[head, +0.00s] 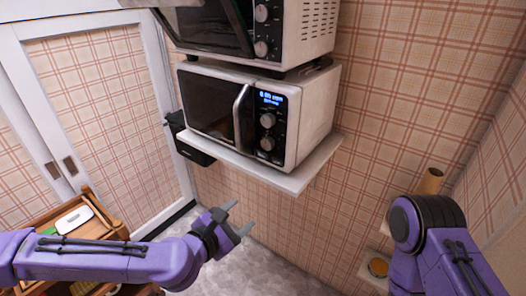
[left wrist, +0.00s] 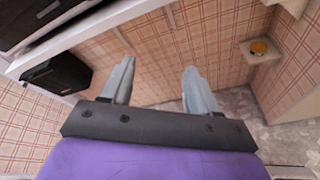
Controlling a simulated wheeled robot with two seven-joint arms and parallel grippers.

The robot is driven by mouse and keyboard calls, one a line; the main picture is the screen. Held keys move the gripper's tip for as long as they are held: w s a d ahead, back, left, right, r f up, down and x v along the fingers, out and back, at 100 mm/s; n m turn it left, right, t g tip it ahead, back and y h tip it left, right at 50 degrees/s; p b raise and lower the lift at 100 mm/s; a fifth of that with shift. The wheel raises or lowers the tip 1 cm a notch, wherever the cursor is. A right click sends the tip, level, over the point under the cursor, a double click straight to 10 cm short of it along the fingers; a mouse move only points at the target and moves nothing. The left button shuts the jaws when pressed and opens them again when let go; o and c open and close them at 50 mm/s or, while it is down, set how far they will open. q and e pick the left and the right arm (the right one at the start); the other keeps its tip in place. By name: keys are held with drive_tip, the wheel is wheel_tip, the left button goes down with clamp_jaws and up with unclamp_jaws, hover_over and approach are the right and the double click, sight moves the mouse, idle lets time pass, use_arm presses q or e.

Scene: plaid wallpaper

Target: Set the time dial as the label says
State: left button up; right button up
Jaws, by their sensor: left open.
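A white microwave (head: 308,118) with a dark door and silver handle stands on a wall shelf in the head view. Its black control panel has a lit blue display (head: 272,98), too small to read surely. Below the display are an upper dial (head: 267,120) and a lower dial (head: 267,143); I cannot tell which is the time dial. My left gripper (head: 240,216) is open and empty, below the shelf and apart from the dials. Its two fingers also show in the left wrist view (left wrist: 160,68). My right arm shows at the right; its gripper is out of view.
A second oven (head: 305,30) with its own dials sits above the microwave. The white shelf (head: 290,181) juts out under the microwave, above my left gripper. A black box (head: 195,148) hangs at the shelf's left. A wooden cart (head: 88,203) stands lower left.

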sight(265, 145)
use_arm(q)
wheel_tip(265, 145, up, 13)
drive_tip(key=w+a+n+t+h, duration=0.1)
drive_tip(key=w+n+t+h, duration=0.15)
drive_tip(key=n, duration=0.25)
drive_tip(key=w+d+n+p, duration=0.1)
drive_tip(key=w+d, duration=0.1)
drive_tip(key=w+d+n+p, duration=0.1)
drive_tip(key=w+d, duration=0.1)
drive_tip(key=w, duration=0.1)
drive_tip(key=w+d+p, duration=0.1)
drive_tip(key=w+d, duration=0.2)
drive_tip(key=shift+w+n+h, duration=0.15)
drive_tip(key=shift+n+h, duration=0.1)
drive_tip(key=shift+n, duration=0.15)
drive_tip(key=shift+a, duration=0.1)
drive_tip(key=c, duration=1)
drive_tip(key=shift+c, duration=0.2)
